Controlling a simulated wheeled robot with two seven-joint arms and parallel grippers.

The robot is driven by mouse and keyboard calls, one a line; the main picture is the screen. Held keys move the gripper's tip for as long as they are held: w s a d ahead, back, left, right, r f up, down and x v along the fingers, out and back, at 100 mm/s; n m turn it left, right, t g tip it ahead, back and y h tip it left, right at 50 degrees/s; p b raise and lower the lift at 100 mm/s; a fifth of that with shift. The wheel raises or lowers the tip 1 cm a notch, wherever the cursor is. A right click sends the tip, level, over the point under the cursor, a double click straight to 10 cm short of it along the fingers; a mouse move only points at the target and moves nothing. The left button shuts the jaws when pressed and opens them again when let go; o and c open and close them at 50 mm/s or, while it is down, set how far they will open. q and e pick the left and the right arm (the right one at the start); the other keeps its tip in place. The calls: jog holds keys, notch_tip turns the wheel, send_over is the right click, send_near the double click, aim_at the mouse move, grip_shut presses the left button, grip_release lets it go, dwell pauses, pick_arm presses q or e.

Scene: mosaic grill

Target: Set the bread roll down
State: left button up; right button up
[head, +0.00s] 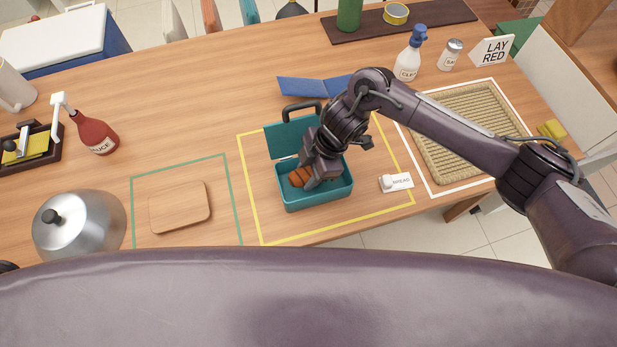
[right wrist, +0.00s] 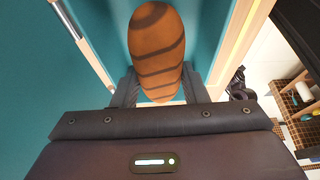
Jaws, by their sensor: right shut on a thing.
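A brown bread roll with dark stripes (head: 298,178) is at the left part of the teal box (head: 318,200), inside its walls. The box stands open with its lid raised at the back, within a yellow outline on the table. My right gripper (head: 309,182) reaches down into the box and is shut on the roll. In the right wrist view the roll (right wrist: 156,50) lies between the two fingers, with teal surface around it. Whether the roll touches the box floor I cannot tell. My left gripper is not in view.
A wooden board (head: 179,206) sits in a green outline to the left, beside a metal dome (head: 80,224). A woven mat (head: 468,130) is at right. A blue folder (head: 314,88) lies behind the box.

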notch_tip(320, 180, down, 4)
jog(key=shift+f, duration=0.1)
jog(key=shift+f, duration=0.15)
jog(key=o, duration=1)
jog(key=shift+d+r, duration=0.1)
jog(key=shift+r, duration=0.2)
jog(key=v, duration=1.1)
jog(key=shift+d+r+b, duration=0.2)
jog(key=shift+r+b, duration=0.1)
jog(key=shift+r, duration=0.05)
